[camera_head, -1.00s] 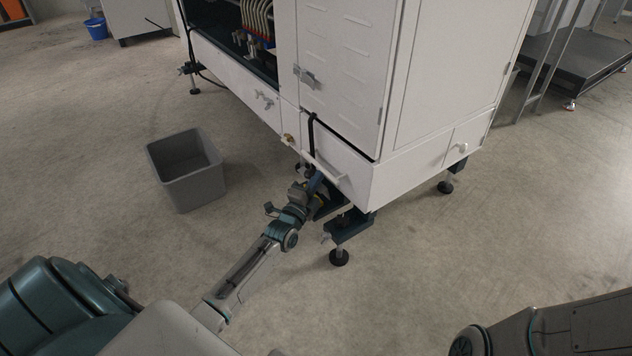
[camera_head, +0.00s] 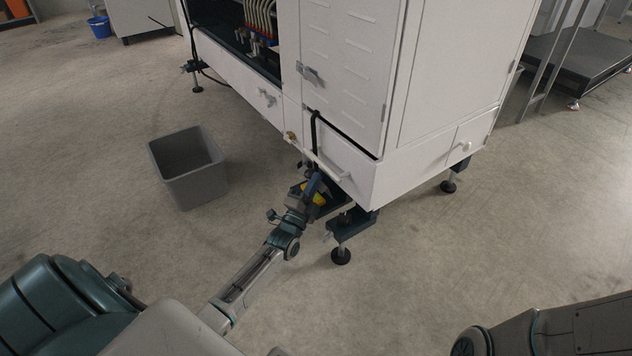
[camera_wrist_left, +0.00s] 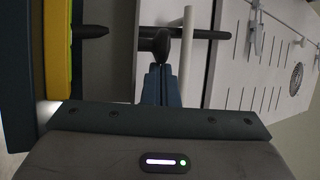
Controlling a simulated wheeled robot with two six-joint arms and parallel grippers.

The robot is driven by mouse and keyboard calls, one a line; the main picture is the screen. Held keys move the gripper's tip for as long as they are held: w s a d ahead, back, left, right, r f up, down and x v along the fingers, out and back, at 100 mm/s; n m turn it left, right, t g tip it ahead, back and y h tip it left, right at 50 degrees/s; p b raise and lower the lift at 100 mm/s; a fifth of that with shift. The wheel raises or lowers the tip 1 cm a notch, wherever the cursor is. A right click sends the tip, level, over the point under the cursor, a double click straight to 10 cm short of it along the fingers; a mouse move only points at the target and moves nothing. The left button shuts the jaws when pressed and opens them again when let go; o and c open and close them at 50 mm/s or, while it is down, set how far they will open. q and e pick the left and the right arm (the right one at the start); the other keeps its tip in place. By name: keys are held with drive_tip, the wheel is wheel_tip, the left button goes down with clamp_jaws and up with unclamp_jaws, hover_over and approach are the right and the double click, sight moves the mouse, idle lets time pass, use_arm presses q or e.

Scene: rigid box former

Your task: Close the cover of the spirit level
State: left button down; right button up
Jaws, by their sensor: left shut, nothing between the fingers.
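My left gripper (camera_head: 314,183) is shut and empty, low beside the near corner of the white cabinet. Its closed fingers also show in the left wrist view (camera_wrist_left: 160,84), close to a dark knob on a rod. A yellow part (camera_head: 318,198), seemingly of the spirit level, shows next to the gripper under the cabinet's edge. In the left wrist view a yellow strip (camera_wrist_left: 58,48) stands beside a blue-grey panel (camera_wrist_left: 76,50), left of the fingers and apart from them. I cannot tell which piece is the cover or how far open it is. My right gripper is not in view.
The white cabinet (camera_head: 350,75) stands over the work spot on dark feet (camera_head: 341,256). A white bar handle (camera_head: 333,170) and black hose (camera_head: 314,130) are close to my gripper. A grey bin (camera_head: 190,190) stands on the floor to the left. Floor in front is clear.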

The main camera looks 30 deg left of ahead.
use_arm(q)
drive_tip(key=shift+s+a+f+n+t, duration=0.1)
drive_tip(key=shift+s+f+n+t, duration=0.1)
drive_tip(key=shift+n+t, duration=0.1)
drive_tip(key=shift+s+a+f, duration=0.25)
drive_tip(key=shift+s+f, duration=0.35)
drive_tip(key=shift+s+a+f, duration=0.1)
drive_tip(key=shift+s+f, duration=0.05)
drive_tip(key=shift+f, duration=0.15)
drive_tip(key=shift+n+t+y, duration=0.5)
drive_tip(key=shift+n+y, duration=0.1)
drive_tip(key=shift+y, duration=0.1)
drive_tip(key=shift+s+a+f, duration=0.1)
drive_tip(key=shift+s+f, duration=0.1)
drive_tip(key=shift+f, duration=0.6)
drive_tip(key=shift+s+a+f, duration=0.1)
drive_tip(key=shift+s+f, duration=0.15)
drive_tip(key=shift+f, duration=0.5)
drive_tip(key=shift+s+a+f, duration=0.1)
drive_tip(key=shift+s+f, duration=0.1)
drive_tip(key=shift+f, duration=0.6)
drive_tip(key=shift+d, duration=0.1)
